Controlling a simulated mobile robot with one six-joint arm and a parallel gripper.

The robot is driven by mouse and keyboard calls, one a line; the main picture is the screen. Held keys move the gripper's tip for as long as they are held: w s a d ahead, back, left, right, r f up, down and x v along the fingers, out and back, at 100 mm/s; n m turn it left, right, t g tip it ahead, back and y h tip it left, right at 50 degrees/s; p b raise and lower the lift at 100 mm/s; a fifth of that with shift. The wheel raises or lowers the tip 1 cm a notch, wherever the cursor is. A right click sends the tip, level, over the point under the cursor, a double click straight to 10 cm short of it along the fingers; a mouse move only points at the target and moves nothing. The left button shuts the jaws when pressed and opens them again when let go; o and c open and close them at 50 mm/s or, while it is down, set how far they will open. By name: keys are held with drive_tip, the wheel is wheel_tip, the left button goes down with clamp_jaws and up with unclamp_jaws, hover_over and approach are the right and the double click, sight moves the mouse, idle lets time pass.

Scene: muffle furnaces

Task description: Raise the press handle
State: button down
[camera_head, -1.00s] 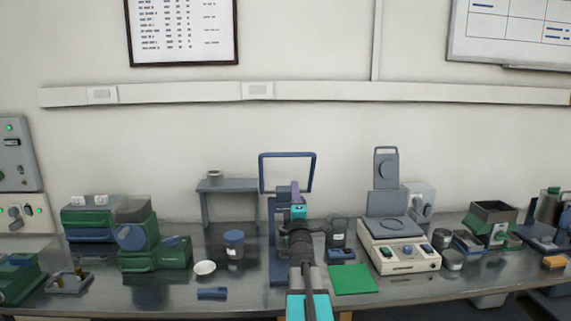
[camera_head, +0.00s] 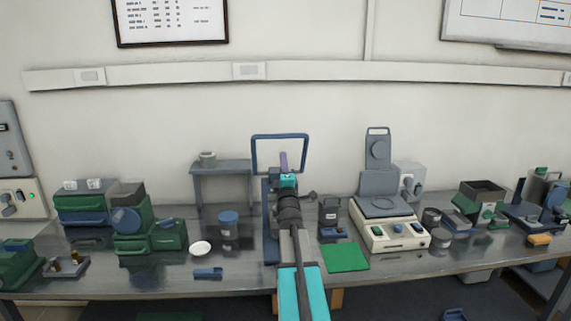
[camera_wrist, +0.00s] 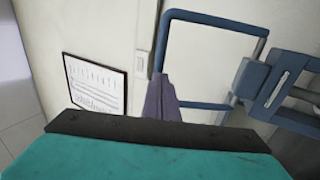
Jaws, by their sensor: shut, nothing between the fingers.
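The press handle is a blue rectangular loop (camera_head: 280,136) standing above the blue press (camera_head: 267,225) at the middle of the bench. In the wrist view the handle (camera_wrist: 215,18) fills the upper right, with blue linkage parts beside it. My gripper (camera_head: 283,158) is shut and empty, its purple fingers pointing up within the outline of the loop, near its lower bar. In the wrist view the shut fingers (camera_wrist: 160,88) overlap the lower corner of the loop. I cannot tell whether they touch it. My arm hides much of the press.
A grey stand (camera_head: 222,167) and a blue-lidded jar (camera_head: 228,222) are left of the press. A green mat (camera_head: 346,258) and a cream hotplate device (camera_head: 392,234) are to the right. The wall behind is bare up to the white rail (camera_head: 320,71).

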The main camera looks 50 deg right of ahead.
sight(281, 138)
drive_tip(key=shift+p+x, duration=1.95)
drive_tip(key=shift+x, duration=2.3)
